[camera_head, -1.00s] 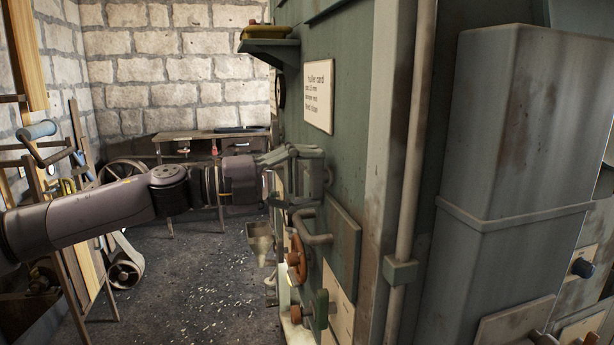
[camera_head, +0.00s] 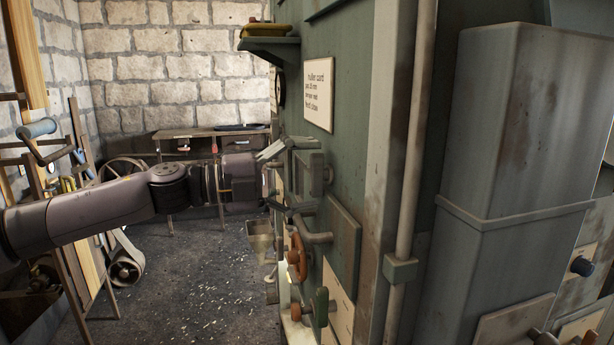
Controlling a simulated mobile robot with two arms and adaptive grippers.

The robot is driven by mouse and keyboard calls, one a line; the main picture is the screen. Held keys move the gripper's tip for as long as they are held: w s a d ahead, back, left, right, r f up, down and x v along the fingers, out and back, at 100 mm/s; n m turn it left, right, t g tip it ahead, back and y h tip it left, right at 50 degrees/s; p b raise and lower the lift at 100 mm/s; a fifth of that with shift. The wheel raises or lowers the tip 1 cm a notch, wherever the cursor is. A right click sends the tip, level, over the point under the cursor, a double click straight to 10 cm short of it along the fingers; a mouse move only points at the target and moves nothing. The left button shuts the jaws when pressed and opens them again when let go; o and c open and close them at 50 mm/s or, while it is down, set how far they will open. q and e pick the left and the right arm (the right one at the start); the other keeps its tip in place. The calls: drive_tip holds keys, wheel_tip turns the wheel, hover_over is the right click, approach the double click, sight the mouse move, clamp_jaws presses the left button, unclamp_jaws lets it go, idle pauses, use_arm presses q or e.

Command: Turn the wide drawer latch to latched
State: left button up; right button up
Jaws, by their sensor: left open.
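My left gripper (camera_head: 292,178) reaches in from the left toward the face of the green machine. It is open, with one finger above and one below a small grey block-like fitting (camera_head: 313,174) on that face. The fingers partly hide this fitting; I cannot tell whether they touch it or whether it is the wide drawer latch. A bench (camera_head: 205,133) with a dark drawer front (camera_head: 237,145) stands at the back wall, and no latch can be made out on it. My right gripper is not in view.
A shelf (camera_head: 270,46) juts out above. A wooden rack stands left; the middle floor (camera_head: 190,275) is mostly clear.

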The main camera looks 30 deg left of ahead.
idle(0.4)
use_arm(q)
drive_tip(key=v, duration=1.2)
idle(0.5)
